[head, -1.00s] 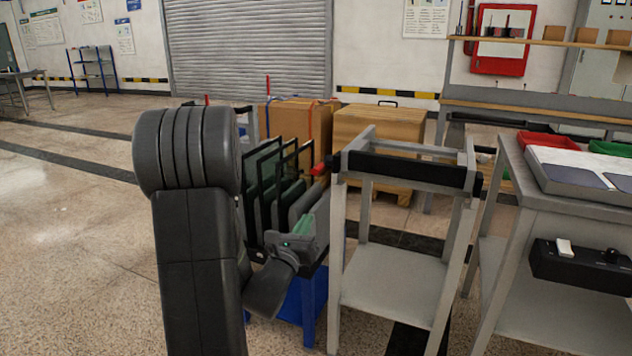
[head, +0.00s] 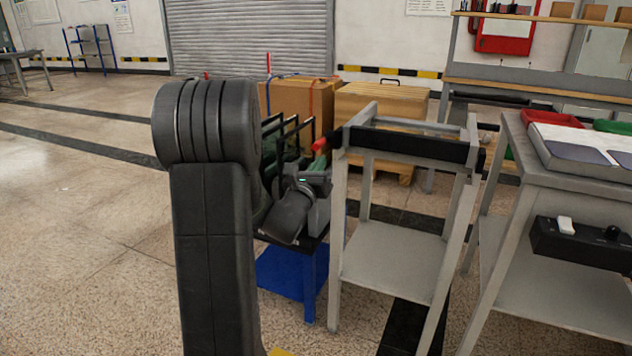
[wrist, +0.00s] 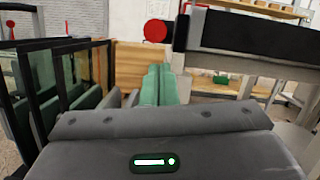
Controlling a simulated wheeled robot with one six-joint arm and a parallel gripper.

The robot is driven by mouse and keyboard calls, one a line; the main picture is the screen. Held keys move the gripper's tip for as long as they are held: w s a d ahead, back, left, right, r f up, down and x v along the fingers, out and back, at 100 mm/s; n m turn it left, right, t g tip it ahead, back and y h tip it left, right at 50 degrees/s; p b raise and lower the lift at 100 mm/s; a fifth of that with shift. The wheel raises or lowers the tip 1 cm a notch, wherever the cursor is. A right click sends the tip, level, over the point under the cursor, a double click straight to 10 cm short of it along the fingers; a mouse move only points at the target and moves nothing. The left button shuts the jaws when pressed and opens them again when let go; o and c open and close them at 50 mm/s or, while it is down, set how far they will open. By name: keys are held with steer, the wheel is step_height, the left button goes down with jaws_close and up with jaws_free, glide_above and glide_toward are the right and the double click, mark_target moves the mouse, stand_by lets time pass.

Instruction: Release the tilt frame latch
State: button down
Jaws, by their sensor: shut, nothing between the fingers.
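The tilt frame (head: 340,240) is a grey stand with a thick black bar (head: 405,145) along its near top edge. A red knob (head: 319,145), seemingly the latch handle, sticks out at the bar's left end. In the wrist view the red knob (wrist: 156,31) is just above and beyond my green fingertips, beside the black bar (wrist: 255,31). My gripper (wrist: 160,72) is shut and empty, its fingers together, pointing forward below the knob. A gap shows between them. In the head view the gripper body sits just below the knob, with its fingers mostly hidden.
A rack of dark-framed glass panes (wrist: 65,80) stands close on the left of my gripper. A blue-based cart (head: 290,270) is below it. Wooden crates (head: 380,110) stand behind. A workbench (head: 570,190) with trays is on the right. Open floor lies left.

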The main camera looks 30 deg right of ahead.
steer(key=shift+w+a+r, duration=0.1)
steer(key=shift+w+r, duration=0.05)
steer(key=shift+r, duration=0.65)
steer(key=shift+r, duration=0.1)
steer(key=shift+r+g+y+p, duration=0.25)
steer(key=shift+g+y+p, duration=0.15)
steer(key=shift+p, duration=0.4)
